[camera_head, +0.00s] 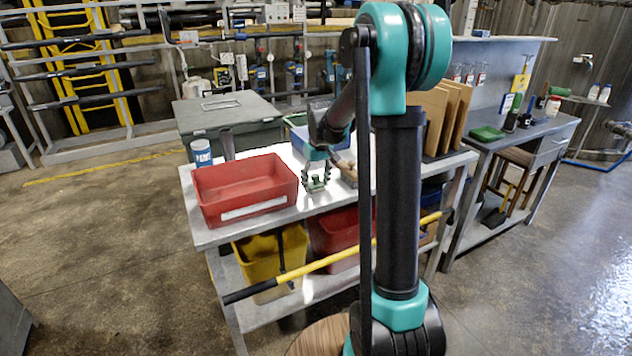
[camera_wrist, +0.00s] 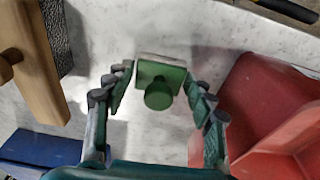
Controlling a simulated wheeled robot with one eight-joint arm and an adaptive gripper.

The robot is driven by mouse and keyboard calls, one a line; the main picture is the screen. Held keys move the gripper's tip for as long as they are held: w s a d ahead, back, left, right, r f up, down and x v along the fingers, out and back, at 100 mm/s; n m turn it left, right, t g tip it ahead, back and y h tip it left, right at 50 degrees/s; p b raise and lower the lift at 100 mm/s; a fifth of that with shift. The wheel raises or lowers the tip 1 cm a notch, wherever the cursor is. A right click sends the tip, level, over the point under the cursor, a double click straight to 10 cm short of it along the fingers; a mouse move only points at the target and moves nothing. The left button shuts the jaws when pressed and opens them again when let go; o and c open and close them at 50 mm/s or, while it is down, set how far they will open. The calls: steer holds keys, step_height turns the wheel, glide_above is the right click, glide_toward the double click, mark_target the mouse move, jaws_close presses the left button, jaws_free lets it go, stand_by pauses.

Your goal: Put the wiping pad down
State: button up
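The wiping pad (camera_wrist: 173,73) is a small green square block with a round green knob facing the wrist camera and a pale layer beneath. In the head view the wiping pad (camera_head: 316,185) is at the grey-white tabletop, right of the red bin; any small gap under it cannot be told. My gripper (camera_wrist: 158,70) points down over it, with its fingers spread on either side. The fingertips are close to the pad's edges and clear of the knob. In the head view my gripper (camera_head: 317,178) is low over the table (camera_head: 236,232).
A red bin (camera_head: 245,187) stands close on the left. A wooden-handled brush (camera_wrist: 38,60) lies on the other side of my gripper. A blue tray (camera_head: 300,138), grey lidded box (camera_head: 228,112) and upright brown boards (camera_head: 440,115) are farther back. Bare tabletop surrounds the pad.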

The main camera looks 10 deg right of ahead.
mark_target(318, 187)
steer(key=shift+o, duration=1.3)
step_height(318, 187, up, 12)
steer(key=s+f, duration=0.1)
steer(key=s+d+f+m+t, duration=0.1)
steer(key=s+f, duration=0.4)
steer(key=s, duration=0.4)
steer(key=s+d+f+m+t, duration=0.1)
steer(key=s+f, duration=0.5)
steer(key=s, duration=0.4)
steer(key=s+d+f+m, duration=0.1)
steer(key=s+d+f, duration=0.1)
steer(key=s+f, duration=0.4)
steer(key=s, duration=0.4)
steer(key=shift+m+t, duration=0.3)
steer(key=shift+t, duration=0.1)
